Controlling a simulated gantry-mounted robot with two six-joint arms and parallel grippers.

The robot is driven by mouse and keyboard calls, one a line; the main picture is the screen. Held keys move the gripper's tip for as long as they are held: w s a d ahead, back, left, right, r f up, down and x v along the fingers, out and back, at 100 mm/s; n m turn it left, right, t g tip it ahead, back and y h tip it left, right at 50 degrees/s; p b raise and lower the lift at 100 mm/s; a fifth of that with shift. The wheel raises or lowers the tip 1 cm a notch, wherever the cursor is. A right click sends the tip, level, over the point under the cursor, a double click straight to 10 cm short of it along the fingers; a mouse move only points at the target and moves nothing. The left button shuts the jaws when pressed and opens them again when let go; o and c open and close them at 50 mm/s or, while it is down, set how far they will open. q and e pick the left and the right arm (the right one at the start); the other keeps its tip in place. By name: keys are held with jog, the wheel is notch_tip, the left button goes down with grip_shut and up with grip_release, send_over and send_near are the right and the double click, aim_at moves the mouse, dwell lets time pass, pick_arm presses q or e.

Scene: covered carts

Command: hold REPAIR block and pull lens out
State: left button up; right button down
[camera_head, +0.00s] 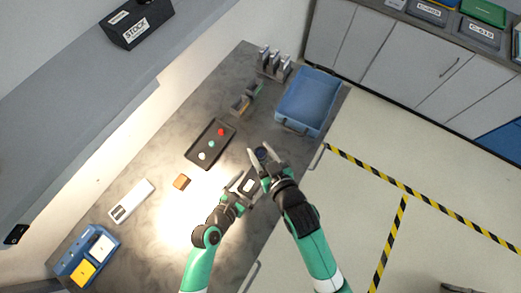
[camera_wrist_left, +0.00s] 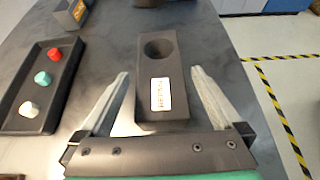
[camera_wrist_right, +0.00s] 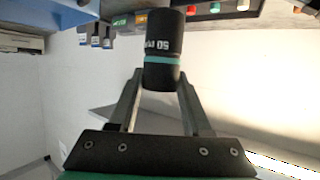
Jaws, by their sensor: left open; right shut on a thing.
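The REPAIR block (camera_wrist_left: 162,112) is a dark grey block with a white label and a round, empty hole at its far end in the left wrist view. In the head view the block (camera_head: 247,186) lies on the bench. My left gripper (camera_head: 243,188) is open, with one finger on each side of the block and gaps showing.
A black tray (camera_head: 200,159) with red, teal and white knobs lies left of the block. A blue crate (camera_head: 307,98) stands at the bench's far right. A small brown block (camera_head: 181,182) and a white device (camera_head: 131,201) lie to the left, with bare bench between.

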pick_arm(q)
jog(key=v, duration=0.8)
jog(key=shift+s, duration=0.15)
